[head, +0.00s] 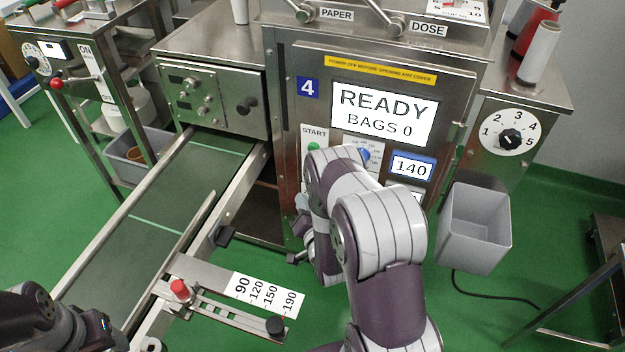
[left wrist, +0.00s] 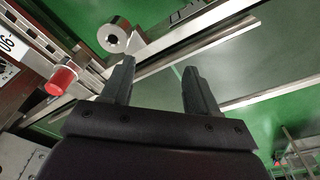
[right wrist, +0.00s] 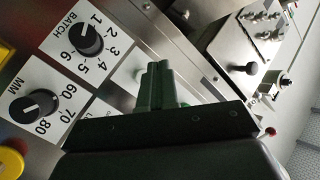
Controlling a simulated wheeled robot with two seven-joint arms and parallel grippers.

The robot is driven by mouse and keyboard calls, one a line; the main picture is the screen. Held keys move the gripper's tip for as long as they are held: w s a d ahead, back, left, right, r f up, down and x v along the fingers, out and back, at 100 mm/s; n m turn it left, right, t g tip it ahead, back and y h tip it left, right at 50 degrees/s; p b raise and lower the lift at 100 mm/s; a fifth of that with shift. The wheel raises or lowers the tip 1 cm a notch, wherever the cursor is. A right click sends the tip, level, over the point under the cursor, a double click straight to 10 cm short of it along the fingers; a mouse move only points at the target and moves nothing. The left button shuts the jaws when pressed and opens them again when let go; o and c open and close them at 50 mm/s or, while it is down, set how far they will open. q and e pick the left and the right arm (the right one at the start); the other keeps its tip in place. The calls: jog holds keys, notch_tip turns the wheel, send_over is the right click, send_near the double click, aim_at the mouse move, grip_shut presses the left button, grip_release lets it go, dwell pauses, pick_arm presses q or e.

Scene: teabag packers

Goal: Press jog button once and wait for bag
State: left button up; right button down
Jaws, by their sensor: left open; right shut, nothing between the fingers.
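The packing machine (head: 455,90) numbered 4 has a screen (head: 383,112) reading READY, BAGS 0. A green button (head: 314,147) sits under the START label on its front. I cannot pick out the jog button; my right arm covers the lower panel. In the right wrist view my right gripper (right wrist: 158,75) is shut and empty, its fingertips at the panel near a partly hidden white label (right wrist: 92,108). I cannot tell whether they touch anything. In the left wrist view my left gripper (left wrist: 158,72) is open and empty above the conveyor (left wrist: 235,65). No bag shows on the conveyor's visible part.
The conveyor's guide has a red knob (head: 180,290) and a scale plate (head: 265,291). A grey bin (head: 475,228) is right of my right arm. In the right wrist view, the BATCH dial (right wrist: 88,40) and MM dial (right wrist: 40,104) are left of the fingers.

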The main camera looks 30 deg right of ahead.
pick_arm(q)
jog(key=shift+f+b, duration=0.35)
jog(key=shift+f, duration=0.15)
pick_arm(e)
jog(key=shift+w+d, duration=1.3)
jog(key=shift+d, duration=0.25)
jog(key=shift+w+d, duration=0.1)
dwell(0.4)
pick_arm(q)
jog(key=shift+f, duration=0.1)
pick_arm(e)
jog(key=shift+w+d, duration=0.2)
